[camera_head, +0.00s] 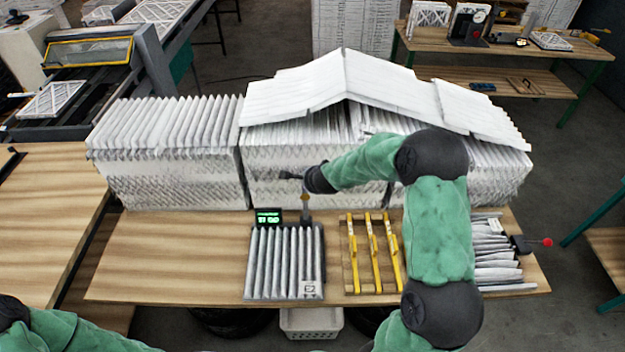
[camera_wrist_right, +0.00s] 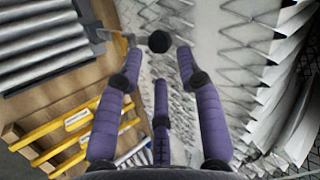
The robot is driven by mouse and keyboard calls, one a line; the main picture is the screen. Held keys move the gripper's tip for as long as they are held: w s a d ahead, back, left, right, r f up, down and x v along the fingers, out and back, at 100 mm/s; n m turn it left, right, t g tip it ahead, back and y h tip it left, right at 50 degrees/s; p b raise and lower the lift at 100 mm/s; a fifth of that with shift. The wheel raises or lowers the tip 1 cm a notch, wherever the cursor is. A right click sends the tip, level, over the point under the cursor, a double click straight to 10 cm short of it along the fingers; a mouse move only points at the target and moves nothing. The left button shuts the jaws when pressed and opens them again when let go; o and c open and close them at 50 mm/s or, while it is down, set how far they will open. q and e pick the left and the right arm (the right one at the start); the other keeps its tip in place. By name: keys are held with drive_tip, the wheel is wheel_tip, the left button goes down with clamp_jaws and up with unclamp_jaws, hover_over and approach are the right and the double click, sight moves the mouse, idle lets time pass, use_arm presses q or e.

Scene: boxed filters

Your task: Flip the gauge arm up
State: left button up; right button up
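A small gauge with a green lit display (camera_head: 268,216) stands at the back edge of a grey pleated filter pack (camera_head: 285,262) on the wooden table. A thin upright grey post (camera_head: 305,208) stands just right of the display; it may be the gauge arm, but I cannot tell surely. My right gripper (camera_head: 290,175) is above and behind that post, reaching left in front of the white stacks. In the right wrist view the purple fingers of my right gripper (camera_wrist_right: 160,60) are spread, with a dark round knob (camera_wrist_right: 158,42) at or beyond their tips. My left gripper is out of frame.
Yellow-handled bars (camera_head: 374,252) lie in a wooden rack right of the pack. A lever with a red knob (camera_head: 547,242) sits at the table's right end by more pleats. Tall white filter stacks (camera_head: 175,160) wall the back. The table's left part (camera_head: 165,255) is clear.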

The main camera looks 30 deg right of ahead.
drive_tip(key=shift+v, duration=2.65)
